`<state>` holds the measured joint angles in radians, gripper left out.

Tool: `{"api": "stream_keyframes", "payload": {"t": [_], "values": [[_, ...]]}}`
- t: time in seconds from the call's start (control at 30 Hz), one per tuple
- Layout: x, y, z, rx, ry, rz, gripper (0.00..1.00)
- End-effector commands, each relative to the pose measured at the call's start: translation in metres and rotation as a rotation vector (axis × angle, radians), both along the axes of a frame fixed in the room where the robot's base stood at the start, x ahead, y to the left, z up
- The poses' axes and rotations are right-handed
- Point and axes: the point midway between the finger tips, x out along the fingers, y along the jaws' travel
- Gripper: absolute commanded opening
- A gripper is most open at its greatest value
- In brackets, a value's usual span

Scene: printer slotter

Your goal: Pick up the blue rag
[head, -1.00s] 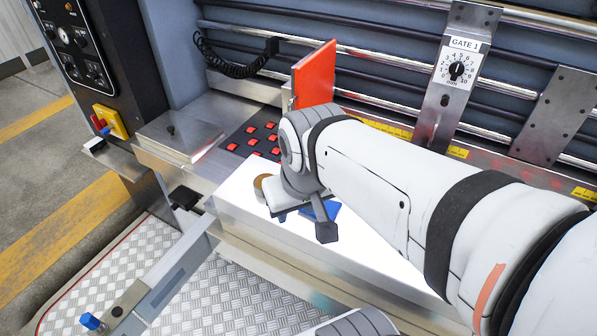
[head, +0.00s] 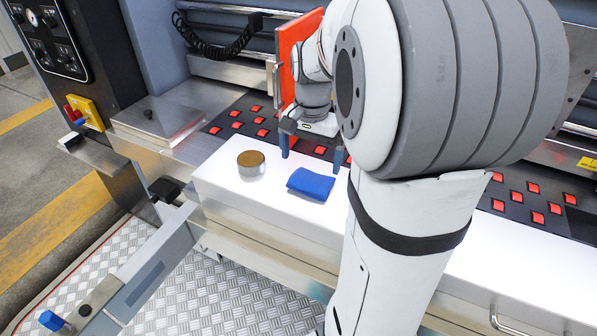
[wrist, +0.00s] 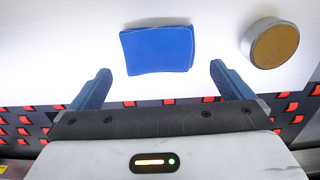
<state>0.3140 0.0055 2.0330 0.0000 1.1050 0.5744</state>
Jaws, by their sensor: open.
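The blue rag (head: 311,184) lies folded flat on the white lit surface (head: 228,193) in the head view. In the wrist view the rag (wrist: 158,49) sits ahead of and between the fingers. My gripper (wrist: 157,85) is open and empty, its two blue fingers spread wider than the rag. In the head view my gripper (head: 311,152) is just behind the rag, on the side toward the red-buttoned panel, with its fingers pointing down. My arm hides part of the right finger in the head view.
A round tin with a brown top (head: 250,164) stands left of the rag; it also shows in the wrist view (wrist: 270,43). A black panel with red buttons (head: 236,126) lies behind. An upright orange-red plate (head: 297,52) stands behind my gripper.

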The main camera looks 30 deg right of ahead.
Motion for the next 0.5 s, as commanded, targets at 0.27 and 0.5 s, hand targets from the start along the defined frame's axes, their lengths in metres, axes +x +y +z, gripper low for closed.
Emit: {"api": "stream_keyframes", "payload": {"t": [0.27,0.5], "values": [[-0.002,-0.003,-0.037,0.001,0.002,0.002,1.00],[-0.001,-0.003,-0.058,0.000,-0.001,0.004,1.00]]}}
